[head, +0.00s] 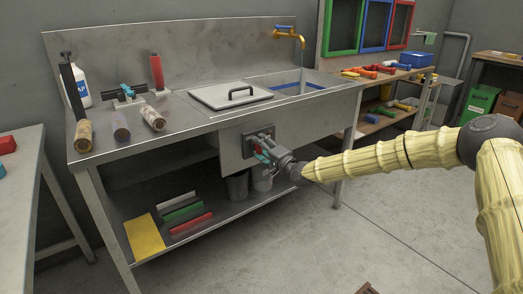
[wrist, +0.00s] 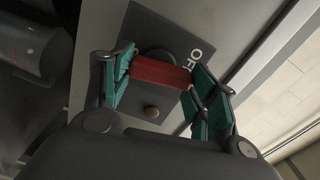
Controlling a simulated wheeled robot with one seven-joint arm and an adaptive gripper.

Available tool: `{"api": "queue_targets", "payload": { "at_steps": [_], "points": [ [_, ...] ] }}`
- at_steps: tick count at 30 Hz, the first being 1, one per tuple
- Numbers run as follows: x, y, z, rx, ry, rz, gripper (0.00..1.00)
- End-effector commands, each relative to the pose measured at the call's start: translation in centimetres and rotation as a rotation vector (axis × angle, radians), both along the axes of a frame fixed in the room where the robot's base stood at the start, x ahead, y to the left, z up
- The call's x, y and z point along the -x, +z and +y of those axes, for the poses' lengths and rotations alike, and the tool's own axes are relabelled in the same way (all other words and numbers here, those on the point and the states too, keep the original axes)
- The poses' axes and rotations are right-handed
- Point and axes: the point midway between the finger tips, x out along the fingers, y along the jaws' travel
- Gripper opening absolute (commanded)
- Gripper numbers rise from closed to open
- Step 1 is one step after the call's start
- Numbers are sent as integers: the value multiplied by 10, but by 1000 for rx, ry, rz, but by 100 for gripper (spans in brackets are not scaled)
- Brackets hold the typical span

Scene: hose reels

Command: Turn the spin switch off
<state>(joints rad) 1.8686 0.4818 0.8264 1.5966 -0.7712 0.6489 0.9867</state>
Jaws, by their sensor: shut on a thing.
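The spin switch has a red bar handle (wrist: 161,72) on a dark square plate (wrist: 150,25) fixed to the front panel of the steel sink bench. In the head view my gripper (head: 264,151) is at the plate (head: 247,138), hiding much of the switch.
The steel sink bench (head: 200,123) carries a lidded basin (head: 230,97), a brass tap (head: 289,35) and several rollers and tools. Its lower shelf holds coloured pieces and grey pots. A table (head: 20,190) stands at the left.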

Motion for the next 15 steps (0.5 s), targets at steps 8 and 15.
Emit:
{"api": "queue_targets", "payload": {
  "at_steps": [8,15],
  "points": [
    [-1,-2,-3,-111,-3,80,35],
    [-1,-2,-3,-149,-3,108,35]
  ]
}}
